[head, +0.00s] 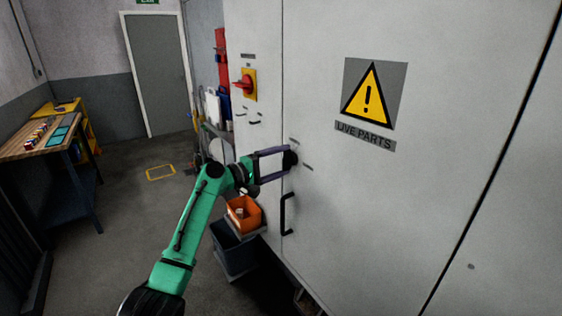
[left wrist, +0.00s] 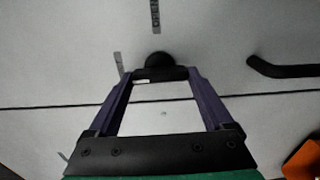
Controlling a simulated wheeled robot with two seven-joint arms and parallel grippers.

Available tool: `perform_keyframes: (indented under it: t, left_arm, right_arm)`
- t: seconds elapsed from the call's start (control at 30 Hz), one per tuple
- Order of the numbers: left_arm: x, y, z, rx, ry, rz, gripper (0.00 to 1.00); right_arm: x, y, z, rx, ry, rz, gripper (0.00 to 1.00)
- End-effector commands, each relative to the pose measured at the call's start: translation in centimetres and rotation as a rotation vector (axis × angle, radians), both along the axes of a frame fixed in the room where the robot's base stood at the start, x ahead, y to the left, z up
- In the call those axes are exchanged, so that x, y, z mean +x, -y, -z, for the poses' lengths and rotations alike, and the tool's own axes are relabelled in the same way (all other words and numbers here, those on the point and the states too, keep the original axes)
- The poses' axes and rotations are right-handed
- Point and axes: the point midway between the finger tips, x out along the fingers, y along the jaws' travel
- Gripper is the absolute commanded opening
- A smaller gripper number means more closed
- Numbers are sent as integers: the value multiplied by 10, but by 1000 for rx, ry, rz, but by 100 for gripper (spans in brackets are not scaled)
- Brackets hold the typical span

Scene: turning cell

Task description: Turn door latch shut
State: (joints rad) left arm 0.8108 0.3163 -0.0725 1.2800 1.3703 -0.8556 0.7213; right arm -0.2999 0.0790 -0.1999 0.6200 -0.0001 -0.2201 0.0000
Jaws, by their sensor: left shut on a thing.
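The black door latch (head: 290,158) is on the grey-white cabinet door, close to the door's vertical seam. My left gripper (head: 287,160) reaches it from the left and is shut on it. In the left wrist view the latch's round hub (left wrist: 158,58) shows just beyond a dark bar between the fingertips (left wrist: 160,75). One small label, reading like "OPEN" (left wrist: 154,12), is above the hub in that view; another (left wrist: 118,62) is to its left and unreadable. I cannot tell which label the latch points at. My right gripper is not in view.
A black pull handle (head: 287,213) is below the latch. A red rotary switch (head: 245,84) is on the panel to the left. A workbench (head: 45,135) is at far left; open floor lies between.

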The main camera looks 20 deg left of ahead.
Motion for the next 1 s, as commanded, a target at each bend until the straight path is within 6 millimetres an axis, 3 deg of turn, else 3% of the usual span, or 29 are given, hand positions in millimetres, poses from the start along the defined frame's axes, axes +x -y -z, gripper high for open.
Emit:
perform_keyframes:
  t: [0.2,0.23,0.27,0.67,1.0]
  left_arm:
    - [0,-1,0,-4,-1,-2,29]
    - [0,-1,0,-4,-1,-2,92]
    - [0,-1,0,-4,-1,-1,100]
    - [-10,-10,3,-1,1,-2,100]
    - [-77,-66,9,1,0,-4,100]
  right_arm:
    - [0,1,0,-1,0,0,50]
    - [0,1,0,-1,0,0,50]
    - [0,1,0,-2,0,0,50]
    - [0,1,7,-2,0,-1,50]
    - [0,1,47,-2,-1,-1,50]
